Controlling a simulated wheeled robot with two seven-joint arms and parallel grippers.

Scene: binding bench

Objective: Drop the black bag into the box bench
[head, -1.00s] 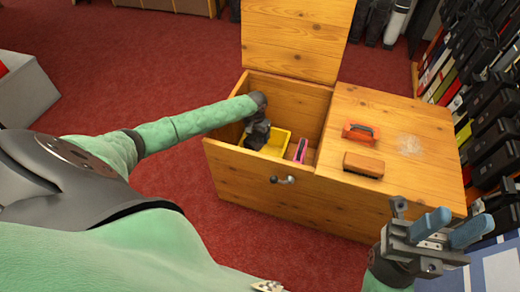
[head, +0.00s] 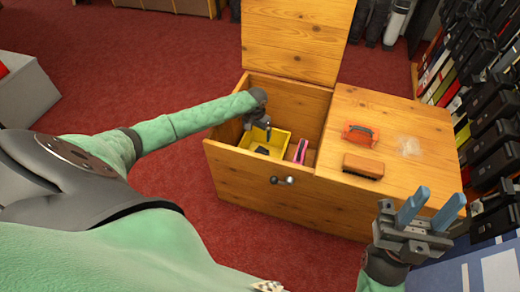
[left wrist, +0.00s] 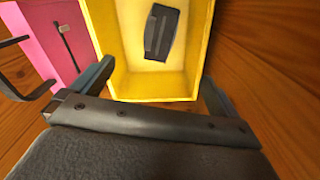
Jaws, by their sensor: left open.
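The wooden box bench (head: 235,185) stands ahead with its left lid (head: 290,40) raised. A yellow bin (head: 282,139) sits inside the open compartment. A small black object (head: 262,151), seemingly the black bag, lies on the bin's floor; it also shows in the left wrist view (left wrist: 162,32), apart from the fingers. My left gripper (head: 266,129) reaches down into the compartment, over the bin. In the left wrist view its fingers (left wrist: 155,88) are spread with nothing between them. My right gripper (head: 430,208) is raised near the bench's right front, its blue fingers apart and empty.
A pink item (head: 301,150) stands beside the yellow bin. An orange-red tool (head: 359,133) and a wooden brush (head: 363,166) lie on the closed right top. A shelf (head: 490,120) with dark items lines the right. A grey box (head: 30,95) stands on the red floor.

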